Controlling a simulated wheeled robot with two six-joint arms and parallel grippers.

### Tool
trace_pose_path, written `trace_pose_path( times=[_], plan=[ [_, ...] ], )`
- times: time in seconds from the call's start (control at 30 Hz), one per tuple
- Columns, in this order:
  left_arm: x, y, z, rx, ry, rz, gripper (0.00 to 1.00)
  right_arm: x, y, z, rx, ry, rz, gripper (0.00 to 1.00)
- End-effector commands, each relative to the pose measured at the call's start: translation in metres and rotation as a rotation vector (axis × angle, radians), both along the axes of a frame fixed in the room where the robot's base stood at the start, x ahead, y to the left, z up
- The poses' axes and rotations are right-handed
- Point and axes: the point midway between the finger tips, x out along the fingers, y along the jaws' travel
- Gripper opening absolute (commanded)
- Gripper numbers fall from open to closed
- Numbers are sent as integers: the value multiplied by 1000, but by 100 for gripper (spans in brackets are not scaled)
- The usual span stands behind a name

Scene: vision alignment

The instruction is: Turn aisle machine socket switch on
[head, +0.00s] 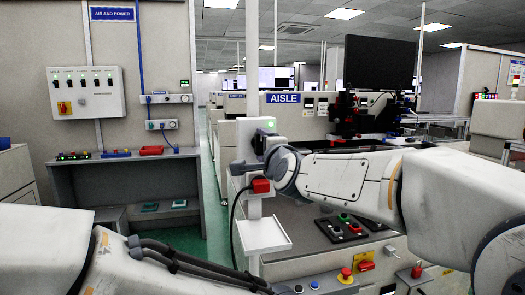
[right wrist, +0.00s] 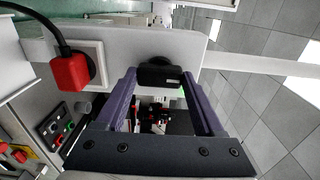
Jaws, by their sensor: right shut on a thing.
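The black switch (right wrist: 160,76) sits on a pale upright panel (right wrist: 120,27) in the right wrist view. My right gripper (right wrist: 161,85) has its two purple fingers on either side of the switch and is shut on it. In the head view my right gripper (head: 263,148) is against the panel's upper part and hides most of the switch. A red plug (right wrist: 72,73) with a black cable is in the white socket (right wrist: 99,56) on the same panel; the plug (head: 261,186) shows below the gripper in the head view. My left gripper is out of view.
A blue AISLE sign (head: 285,98) stands behind the panel. A small white tray (head: 264,235) juts out below the socket. A control box with coloured buttons (head: 343,227) lies on the bench to the right. A green aisle floor runs left of the panel.

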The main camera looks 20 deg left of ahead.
Motion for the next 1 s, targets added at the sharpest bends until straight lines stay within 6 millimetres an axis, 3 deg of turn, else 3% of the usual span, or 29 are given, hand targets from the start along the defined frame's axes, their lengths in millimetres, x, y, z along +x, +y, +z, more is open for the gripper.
trace_pose_path(
  times=[0.37, 0.4, 0.47, 0.77, 1.0],
  plan=[
    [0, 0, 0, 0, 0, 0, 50, 1, -1, 0, 7, 5, -3, 14],
    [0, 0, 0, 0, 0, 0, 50, 1, -1, 0, 7, 5, -3, 81],
    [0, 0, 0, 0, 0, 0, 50, 1, -1, 0, 7, 5, -3, 100],
    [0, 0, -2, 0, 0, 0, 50, -3, -2, 0, 5, 3, 0, 100],
    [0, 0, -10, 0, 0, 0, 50, -35, -24, 0, 7, 1, 0, 100]
  ],
)
